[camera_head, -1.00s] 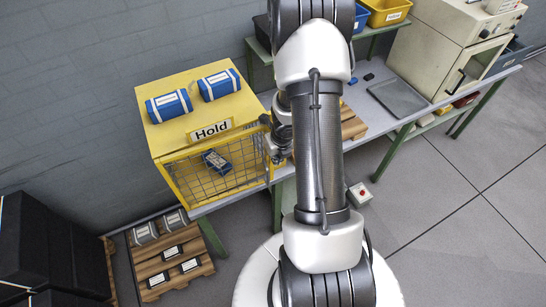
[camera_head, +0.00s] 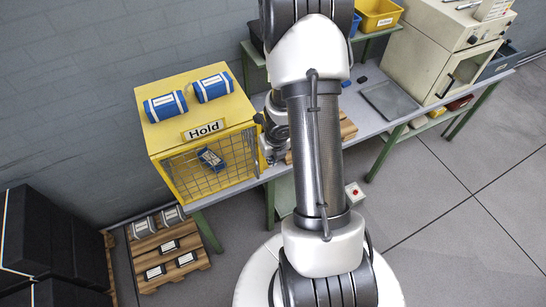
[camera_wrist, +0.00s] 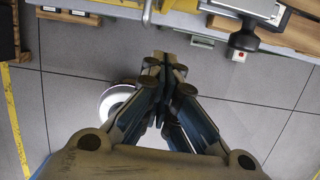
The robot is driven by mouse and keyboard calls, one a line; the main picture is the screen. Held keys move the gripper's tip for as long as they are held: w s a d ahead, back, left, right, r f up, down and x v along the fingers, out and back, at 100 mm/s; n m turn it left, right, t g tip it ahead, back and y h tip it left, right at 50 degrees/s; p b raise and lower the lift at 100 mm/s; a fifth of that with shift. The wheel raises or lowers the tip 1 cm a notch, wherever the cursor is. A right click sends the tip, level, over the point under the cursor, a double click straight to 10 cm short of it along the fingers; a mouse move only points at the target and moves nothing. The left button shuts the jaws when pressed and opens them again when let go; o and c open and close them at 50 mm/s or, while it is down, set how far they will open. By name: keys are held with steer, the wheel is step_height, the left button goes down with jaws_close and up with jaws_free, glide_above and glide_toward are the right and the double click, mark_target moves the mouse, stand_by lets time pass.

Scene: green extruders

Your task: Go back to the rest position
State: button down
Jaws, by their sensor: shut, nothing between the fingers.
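My gripper (camera_wrist: 165,62) is shut and empty in the wrist view, its fingertips together above the grey floor in front of the bench edge. In the head view my arm crosses the middle of the picture. My wrist shows to the right of the yellow Hold cage (camera_head: 205,132), and my fingertips are hard to make out there. A blue pack (camera_head: 210,158) lies inside the cage behind its mesh front. Two blue packs, a left one (camera_head: 166,107) and a right one (camera_head: 213,87), lie on top of the cage.
The bench (camera_head: 376,124) runs to the right with a grey tray (camera_head: 390,101) and a beige oven (camera_head: 447,55). A pallet (camera_head: 191,262) with several packs stands at lower left beside black boxes (camera_head: 45,235). A red-button box (camera_head: 354,194) is below the bench. The floor at right is clear.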

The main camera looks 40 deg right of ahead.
steer(key=p+v, duration=0.2)
steer(key=v, duration=0.2)
steer(key=shift+s+r, duration=0.1)
steer(key=shift+s, duration=0.1)
